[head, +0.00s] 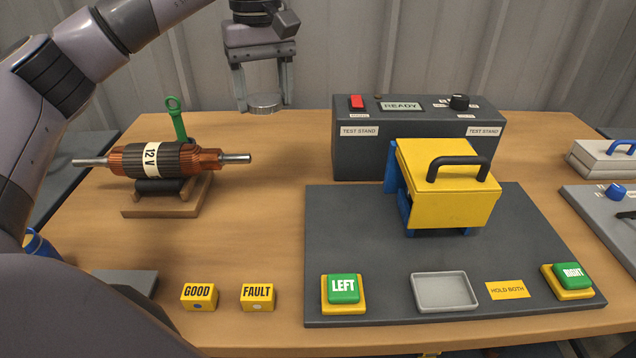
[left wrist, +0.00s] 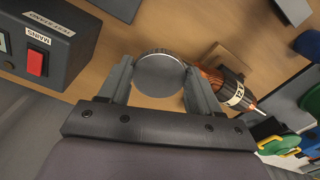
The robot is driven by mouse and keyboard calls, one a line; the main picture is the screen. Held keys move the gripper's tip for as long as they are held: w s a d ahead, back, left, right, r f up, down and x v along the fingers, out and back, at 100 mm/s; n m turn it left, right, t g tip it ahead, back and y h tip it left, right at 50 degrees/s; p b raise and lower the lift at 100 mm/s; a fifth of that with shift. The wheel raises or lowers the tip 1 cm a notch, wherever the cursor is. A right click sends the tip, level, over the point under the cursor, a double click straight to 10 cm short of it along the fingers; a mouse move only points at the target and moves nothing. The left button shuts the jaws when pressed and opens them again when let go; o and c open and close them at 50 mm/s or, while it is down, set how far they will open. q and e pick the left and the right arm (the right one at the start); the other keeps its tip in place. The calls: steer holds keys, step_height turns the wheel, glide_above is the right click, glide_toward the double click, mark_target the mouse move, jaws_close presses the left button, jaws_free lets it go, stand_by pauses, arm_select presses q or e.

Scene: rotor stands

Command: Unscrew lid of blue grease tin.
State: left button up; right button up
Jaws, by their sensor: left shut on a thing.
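My left gripper (head: 265,104) is shut on a round silver lid with a ridged rim (head: 265,99). It holds the lid level above the back of the table, left of the test stand. In the left wrist view the lid (left wrist: 159,75) sits between the two fingers, with no tin body visible under it. A blue object (head: 40,246) shows at the left edge of the head view, mostly hidden behind my left arm; I cannot tell if it is the grease tin. My right gripper is not in view.
A copper-wound rotor (head: 150,160) lies on a wooden cradle (head: 165,207), a green tool (head: 177,118) behind it. The grey test stand (head: 420,130) and yellow-covered fixture (head: 450,190) stand right of centre. GOOD (head: 199,297) and FAULT (head: 257,297) blocks sit in front. Table between rotor and stand is clear.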

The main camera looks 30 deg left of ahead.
arm_select(q)
steer(key=b, duration=0.1)
glide_above(276, 201)
step_height(276, 201, down, 16)
steer(key=shift+r, duration=0.2)
steer(key=shift+f, duration=2.1)
steer(key=shift+f+b, duration=0.1)
steer(key=shift+b, duration=0.2)
steer(key=o, duration=1.2)
